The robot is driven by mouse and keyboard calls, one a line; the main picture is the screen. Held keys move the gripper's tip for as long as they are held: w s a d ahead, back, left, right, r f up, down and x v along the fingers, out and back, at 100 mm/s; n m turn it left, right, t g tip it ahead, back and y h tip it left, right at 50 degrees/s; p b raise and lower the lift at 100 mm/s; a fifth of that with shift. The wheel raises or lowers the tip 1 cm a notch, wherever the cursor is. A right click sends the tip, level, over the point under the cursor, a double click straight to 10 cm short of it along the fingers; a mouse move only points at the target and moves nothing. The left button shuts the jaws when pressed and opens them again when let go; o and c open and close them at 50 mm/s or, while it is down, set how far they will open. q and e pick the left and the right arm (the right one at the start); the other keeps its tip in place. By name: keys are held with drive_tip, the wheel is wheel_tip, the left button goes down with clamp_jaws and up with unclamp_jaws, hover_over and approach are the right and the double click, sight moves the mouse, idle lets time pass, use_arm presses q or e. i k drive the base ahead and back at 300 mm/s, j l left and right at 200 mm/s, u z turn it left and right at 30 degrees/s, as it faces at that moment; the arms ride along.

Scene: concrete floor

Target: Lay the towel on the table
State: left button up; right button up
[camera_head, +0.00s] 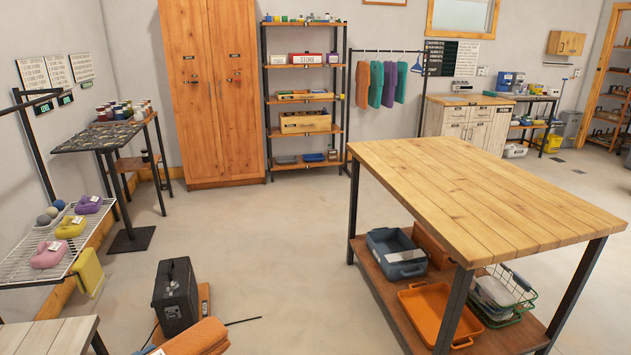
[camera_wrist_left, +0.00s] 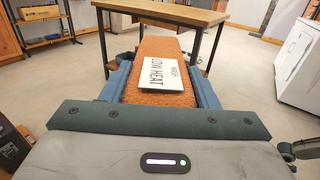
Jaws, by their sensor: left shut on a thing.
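The orange towel (camera_wrist_left: 160,75) is a folded, thick terry block with a white label reading "LOW HEAT". My left gripper (camera_wrist_left: 165,78) is shut on it, with a blue finger along each side. In the head view the towel (camera_head: 197,338) shows at the bottom edge, left of the table, held apart from it. The table (camera_head: 470,185) has a bare light plank top, black legs and a lower shelf. It also shows ahead of the towel in the left wrist view (camera_wrist_left: 172,14). My right gripper is not in view.
The table's lower shelf holds a blue-grey bin (camera_head: 397,254), an orange tray (camera_head: 440,312) and a green wire basket (camera_head: 497,295). A black box (camera_head: 175,297) stands close to the towel. A wire rack (camera_head: 35,258) is at left.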

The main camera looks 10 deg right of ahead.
sight(452, 176)
drive_tip(key=i+z, duration=0.2)
drive_tip(key=z, duration=0.3)
drive_tip(key=i+j+z, duration=0.15)
drive_tip(key=z, duration=0.3)
drive_tip(key=i+j+z, duration=0.15)
drive_tip(key=z, duration=0.35)
drive_tip(key=i+j+z, duration=0.15)
drive_tip(key=z, duration=0.3)
drive_tip(key=i+j+z, duration=0.25)
drive_tip(key=j, duration=0.55)
drive_tip(key=i+j+z, duration=0.1)
drive_tip(key=j+z, duration=0.15)
drive_tip(key=j, duration=0.55)
drive_tip(key=j+z, duration=0.25)
drive_tip(key=j, duration=0.55)
drive_tip(key=i, duration=0.05)
